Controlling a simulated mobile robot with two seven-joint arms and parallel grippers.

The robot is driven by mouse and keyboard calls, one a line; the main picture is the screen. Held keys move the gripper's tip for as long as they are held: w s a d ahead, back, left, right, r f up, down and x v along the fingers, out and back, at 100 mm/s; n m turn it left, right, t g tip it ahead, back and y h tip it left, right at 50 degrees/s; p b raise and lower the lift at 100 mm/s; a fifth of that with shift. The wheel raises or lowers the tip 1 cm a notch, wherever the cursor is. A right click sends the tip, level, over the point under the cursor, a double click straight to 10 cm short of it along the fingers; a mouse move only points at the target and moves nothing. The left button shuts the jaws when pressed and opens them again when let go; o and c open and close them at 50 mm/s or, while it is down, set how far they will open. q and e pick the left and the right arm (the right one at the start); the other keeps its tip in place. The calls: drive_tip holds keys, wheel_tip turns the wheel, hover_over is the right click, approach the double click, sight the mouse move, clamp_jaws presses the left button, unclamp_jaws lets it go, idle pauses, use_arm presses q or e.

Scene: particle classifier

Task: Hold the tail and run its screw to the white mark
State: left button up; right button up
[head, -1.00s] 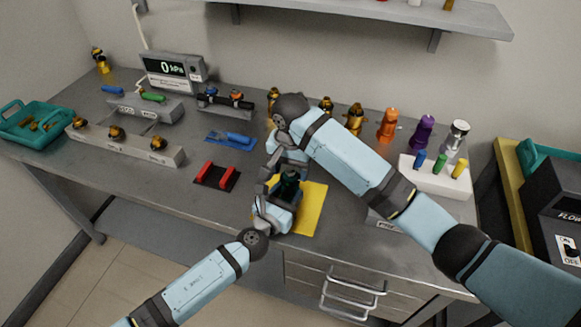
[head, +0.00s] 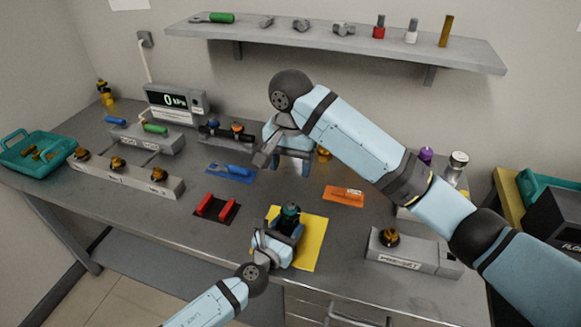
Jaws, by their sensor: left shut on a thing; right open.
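The piece I take for the tail (head: 289,215) is a small dark body with a green-black top, upright over the yellow mat (head: 314,240). My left gripper (head: 287,226) is shut on it from the front, and its fingers hide the lower part. My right gripper (head: 293,163) is open and empty, above and behind the held piece and clear of it. The screw and the white mark are too small or hidden to make out.
An orange mat (head: 343,196) and grey block with a brass fitting (head: 413,256) are to the right. A gauge (head: 174,100) stands behind. A shelf (head: 335,42) hangs above.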

use_arm(q)
drive_tip(key=o, duration=1.4)
drive_tip(key=shift+o, duration=0.2)
